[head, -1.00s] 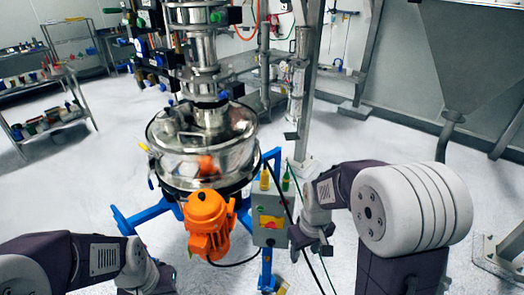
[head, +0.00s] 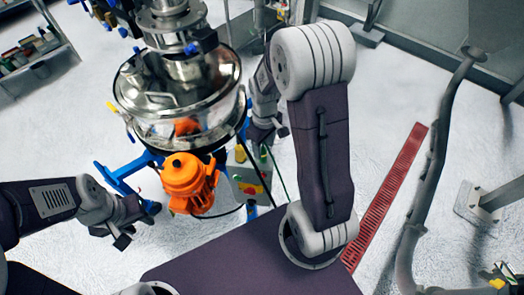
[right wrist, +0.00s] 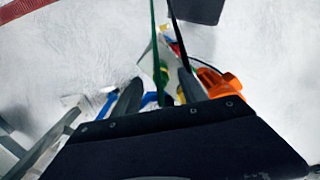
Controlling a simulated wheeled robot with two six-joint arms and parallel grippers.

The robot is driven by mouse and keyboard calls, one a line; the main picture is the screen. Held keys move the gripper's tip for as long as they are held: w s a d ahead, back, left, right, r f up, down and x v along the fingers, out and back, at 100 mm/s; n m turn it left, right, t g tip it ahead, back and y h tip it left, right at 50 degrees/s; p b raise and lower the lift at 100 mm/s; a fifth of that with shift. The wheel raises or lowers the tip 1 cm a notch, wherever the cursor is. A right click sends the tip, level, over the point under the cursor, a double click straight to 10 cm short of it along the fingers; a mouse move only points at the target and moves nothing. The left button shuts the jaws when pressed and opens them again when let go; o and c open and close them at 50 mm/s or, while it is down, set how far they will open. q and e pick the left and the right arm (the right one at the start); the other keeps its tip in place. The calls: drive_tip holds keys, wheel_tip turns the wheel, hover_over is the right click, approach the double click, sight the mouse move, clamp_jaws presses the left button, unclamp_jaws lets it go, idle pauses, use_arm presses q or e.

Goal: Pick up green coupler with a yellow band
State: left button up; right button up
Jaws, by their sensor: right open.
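A green coupler (head: 263,152) stands on top of the grey control box (head: 248,180) in the head view. It is small there, and I cannot make out a yellow band on it. A yellow coupler (head: 240,154) stands to its left. My right gripper (head: 272,132) is open just above and behind the green coupler, apart from it. My left gripper (head: 138,226) is open and empty, left of the orange motor.
The orange motor (head: 188,180) hangs below the shiny sifter drum (head: 180,95) beside the box. A blue frame leg (head: 125,175) stands at the left. Dark cables hang near the box.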

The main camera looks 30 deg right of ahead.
sight(263, 155)
drive_tip(key=shift+w+d+f, duration=0.15)
drive_tip(key=shift+w+f, duration=0.05)
drive_tip(key=shift+f, duration=0.3)
drive_tip(key=f, duration=0.1)
drive_tip(key=f+p, duration=0.1)
drive_tip(key=f, duration=0.1)
drive_tip(key=shift+s+a+f, duration=0.15)
drive_tip(key=shift+a+f, duration=0.15)
drive_tip(key=shift+f, duration=0.65)
clamp_jaws()
